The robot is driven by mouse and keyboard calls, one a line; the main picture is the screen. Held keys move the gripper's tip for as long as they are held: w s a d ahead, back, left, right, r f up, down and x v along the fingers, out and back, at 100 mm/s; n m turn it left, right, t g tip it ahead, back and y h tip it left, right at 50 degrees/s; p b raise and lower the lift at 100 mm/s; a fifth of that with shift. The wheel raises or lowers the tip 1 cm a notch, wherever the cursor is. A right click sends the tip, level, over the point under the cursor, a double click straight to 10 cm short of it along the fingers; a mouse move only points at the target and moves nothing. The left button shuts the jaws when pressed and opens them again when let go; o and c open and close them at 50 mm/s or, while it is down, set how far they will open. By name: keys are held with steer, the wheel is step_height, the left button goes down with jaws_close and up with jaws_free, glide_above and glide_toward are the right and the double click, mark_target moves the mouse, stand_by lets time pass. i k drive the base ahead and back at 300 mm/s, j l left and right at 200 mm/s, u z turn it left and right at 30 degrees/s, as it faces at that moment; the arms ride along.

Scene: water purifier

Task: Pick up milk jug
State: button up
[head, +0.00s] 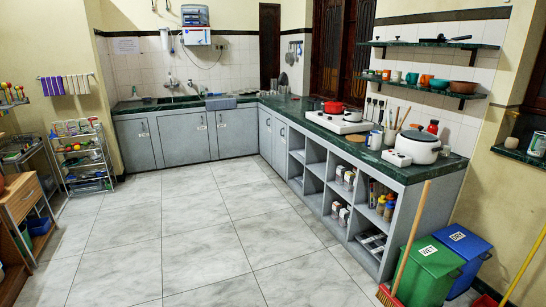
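I cannot say for sure which vessel is the milk jug. A small light-coloured jug or mug (375,140) stands on the dark green counter (440,168) at the right, in front of the utensil holder. A white rice-cooker-like pot (419,146) stands to its right. A small white container (537,144) also stands on the ledge at the far right. My gripper is not in view.
A green bin (428,272), blue bin (462,250) and broom (409,245) stand at the counter's near end. The tiled floor (200,225) is clear.

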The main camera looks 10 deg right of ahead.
mark_target(374, 139)
steer(key=i, duration=1.95)
steer(key=i+z, duration=0.2)
steer(key=i, duration=0.35)
steer(key=i+j+z, duration=0.15)
steer(key=i, duration=0.35)
steer(key=i+j+z, duration=0.2)
steer(key=i, duration=0.3)
steer(key=i+j+z, duration=0.2)
steer(key=i+j, duration=0.15)
steer(key=i, duration=0.15)
